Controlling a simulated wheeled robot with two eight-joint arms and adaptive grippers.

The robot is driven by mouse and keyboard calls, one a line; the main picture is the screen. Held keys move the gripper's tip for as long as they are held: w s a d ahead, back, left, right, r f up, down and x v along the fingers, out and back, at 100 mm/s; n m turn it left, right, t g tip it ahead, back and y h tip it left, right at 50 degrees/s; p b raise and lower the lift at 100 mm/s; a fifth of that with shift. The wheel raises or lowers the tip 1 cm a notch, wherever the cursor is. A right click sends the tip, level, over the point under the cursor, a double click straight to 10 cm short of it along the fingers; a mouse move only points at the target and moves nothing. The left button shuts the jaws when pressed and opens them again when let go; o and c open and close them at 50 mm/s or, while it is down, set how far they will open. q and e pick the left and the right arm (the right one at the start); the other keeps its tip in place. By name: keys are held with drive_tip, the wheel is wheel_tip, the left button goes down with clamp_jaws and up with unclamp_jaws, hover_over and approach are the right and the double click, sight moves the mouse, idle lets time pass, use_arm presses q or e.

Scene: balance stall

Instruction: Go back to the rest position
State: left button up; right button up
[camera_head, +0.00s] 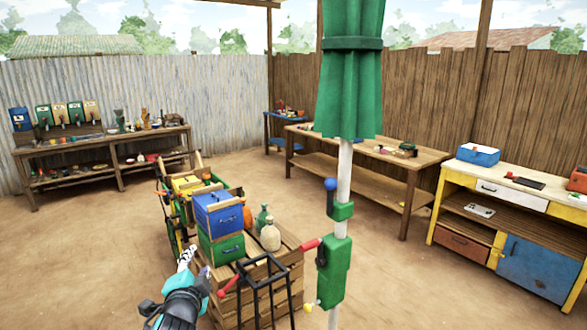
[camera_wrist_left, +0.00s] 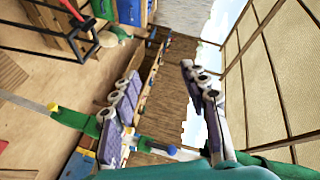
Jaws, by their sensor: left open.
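My left gripper (camera_head: 195,265) is low in the head view, left of the middle, in front of the wooden crate stand. Its dark wrist and teal housing come in from the bottom edge. In the left wrist view its two grey-purple fingers (camera_wrist_left: 165,90) stand apart with nothing between them, so it is open and empty. From the head it overlaps the left edge of the crate stand; I cannot tell the exact gap. My right gripper is not in view.
A white pole (camera_head: 343,195) with green clamps and a furled green canopy (camera_head: 349,85) stands close in front. The crate stand (camera_head: 285,272) carries blue (camera_head: 217,212) and green (camera_head: 221,248) boxes and bottles, with a black rack (camera_head: 265,290) before it. Tables line the fences; dirt floor (camera_head: 80,260) is open left.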

use_arm(q)
drive_tip(key=s+d+f+n+g+h, duration=0.1)
drive_tip(key=s+f+n+g, duration=0.3)
drive_tip(key=s+f, duration=0.5)
drive_tip(key=s+d+f+n+g+h, duration=0.1)
drive_tip(key=s+d+f+n+g, duration=0.3)
drive_tip(key=s, duration=1)
wheel_tip(320, 180, down, 5)
drive_tip(key=n, duration=0.3)
drive_tip(key=shift+s+f+g, duration=0.2)
drive_tip(key=shift+s+g, duration=0.05)
drive_tip(key=shift+g, duration=0.05)
drive_tip(key=shift+d, duration=0.1)
